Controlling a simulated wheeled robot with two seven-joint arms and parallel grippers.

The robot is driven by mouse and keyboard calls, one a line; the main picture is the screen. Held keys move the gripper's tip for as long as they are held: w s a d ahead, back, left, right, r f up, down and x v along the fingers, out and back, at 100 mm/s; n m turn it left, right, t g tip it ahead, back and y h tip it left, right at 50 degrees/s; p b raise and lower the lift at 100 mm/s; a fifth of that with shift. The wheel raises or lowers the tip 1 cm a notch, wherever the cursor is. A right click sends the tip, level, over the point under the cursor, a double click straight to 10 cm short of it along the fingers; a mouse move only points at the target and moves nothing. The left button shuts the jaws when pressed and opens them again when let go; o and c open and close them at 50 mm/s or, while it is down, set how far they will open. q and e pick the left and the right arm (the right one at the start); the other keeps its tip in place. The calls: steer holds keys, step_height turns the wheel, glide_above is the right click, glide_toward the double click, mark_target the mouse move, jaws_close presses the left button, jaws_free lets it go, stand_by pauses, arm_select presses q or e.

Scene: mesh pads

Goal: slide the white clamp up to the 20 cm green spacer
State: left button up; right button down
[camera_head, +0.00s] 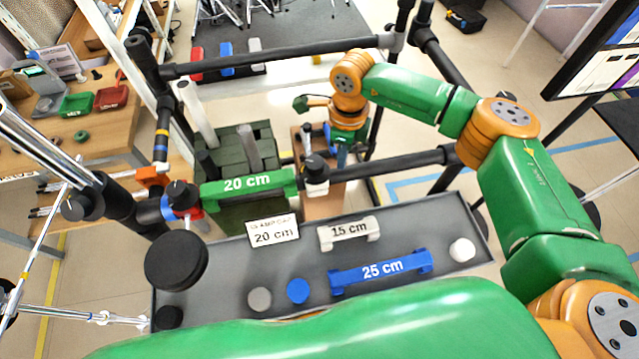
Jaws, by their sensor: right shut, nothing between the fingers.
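The green 20 cm spacer (248,186) lies along the near dark bar, between a red clamp (184,198) at its left end and the white clamp (316,184) at its right end. The white clamp has a black knob on top and sits around the bar. It is right beside the spacer's right end; I cannot tell whether they touch. My right gripper (342,158) is shut and empty, pointing down just right of the white clamp, near the bar. Whether its fingers touch the clamp cannot be told. My left gripper is not in view.
A grey tray (215,278) in front holds a "20 cm" card (272,232), a white 15 cm spacer (348,232), a blue 25 cm spacer (380,268) and round discs. A far bar (270,63) runs behind. The near bar is bare right of the gripper.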

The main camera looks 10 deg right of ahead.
mark_target(319, 161)
steer(key=shift+a+b, duration=0.55)
steer(key=shift+a, duration=1.4)
steer(key=shift+s+a+b, duration=0.1)
steer(key=shift+a+b, duration=0.45)
steer(key=shift+a, duration=0.6)
steer(key=shift+d, duration=0.1)
steer(key=shift+d, duration=1.25)
step_height(319, 161, up, 8)
steer(key=p, duration=0.5)
steer(key=shift+p, duration=0.3)
